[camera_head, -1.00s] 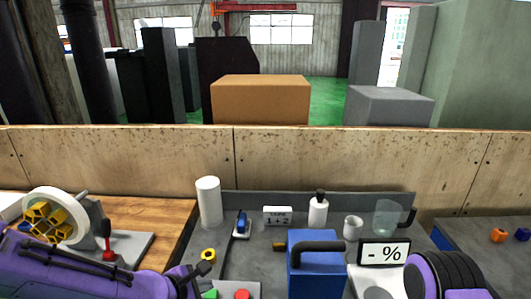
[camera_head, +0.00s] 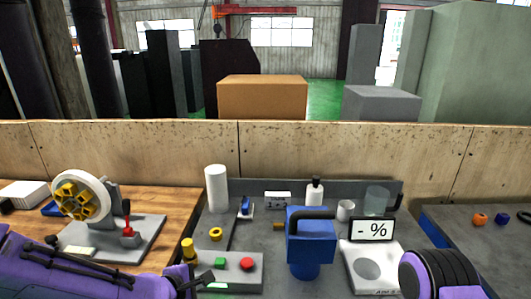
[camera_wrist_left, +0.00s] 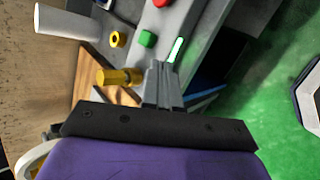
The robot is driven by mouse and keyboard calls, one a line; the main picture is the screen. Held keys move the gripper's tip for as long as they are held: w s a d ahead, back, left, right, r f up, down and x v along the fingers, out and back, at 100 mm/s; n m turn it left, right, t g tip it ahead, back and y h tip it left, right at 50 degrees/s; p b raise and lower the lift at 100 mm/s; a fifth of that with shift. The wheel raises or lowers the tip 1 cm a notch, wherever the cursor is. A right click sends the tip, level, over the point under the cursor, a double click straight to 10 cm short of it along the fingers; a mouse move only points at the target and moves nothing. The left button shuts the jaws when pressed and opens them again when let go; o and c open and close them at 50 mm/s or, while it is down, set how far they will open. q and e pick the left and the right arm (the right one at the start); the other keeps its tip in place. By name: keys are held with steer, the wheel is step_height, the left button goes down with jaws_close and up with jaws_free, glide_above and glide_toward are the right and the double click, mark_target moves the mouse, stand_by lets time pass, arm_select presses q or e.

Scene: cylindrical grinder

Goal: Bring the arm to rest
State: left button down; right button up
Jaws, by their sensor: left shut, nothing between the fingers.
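My left gripper (camera_head: 206,283) is at the bottom of the head view, in front of a grey box with a green button (camera_head: 220,262) and a red button (camera_head: 247,264). In the left wrist view its fingers (camera_wrist_left: 162,72) are together with nothing between them. A yellow hexagonal piece (camera_wrist_left: 120,77) is close beside the fingers in that view. It cannot be told whether they touch. My left arm (camera_head: 85,277) comes in from the lower left. My right arm (camera_head: 440,274) shows at the lower right, and its gripper is out of the picture.
A grinder (camera_head: 112,238) with a white wheel holding yellow pieces stands on the wooden bench at left. A blue machine (camera_head: 310,240) with a dark handle stands right of centre, beside a scale display (camera_head: 372,230). A white cylinder (camera_head: 216,189) stands behind. A wooden wall (camera_head: 330,150) closes the back.

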arm_select(q)
steer(key=s+a+f+m+g+y+b, duration=0.1)
steer(key=s+a+f+m+y+b, duration=0.1)
steer(key=s+a+f+m, duration=0.3)
steer(key=s+a+f+y+b, duration=0.1)
steer(key=s+f, duration=0.1)
steer(key=f, duration=0.6)
steer(key=s+a+f+m+g+y+b, duration=0.1)
steer(key=s+a+f+m+y+b, duration=0.1)
steer(key=s+a+f+m, duration=0.3)
steer(key=s+a+f+m+g+b, duration=0.1)
steer(key=s+f+g+b, duration=0.1)
steer(key=s+f, duration=0.6)
steer(key=s+a+f+m+g+y+b, duration=0.1)
steer(key=s+f+g+b, duration=0.1)
steer(key=s+f, duration=0.6)
steer(key=shift+s+a+m+y, duration=0.3)
steer(key=shift+s+a, duration=0.1)
steer(key=shift+s, duration=0.55)
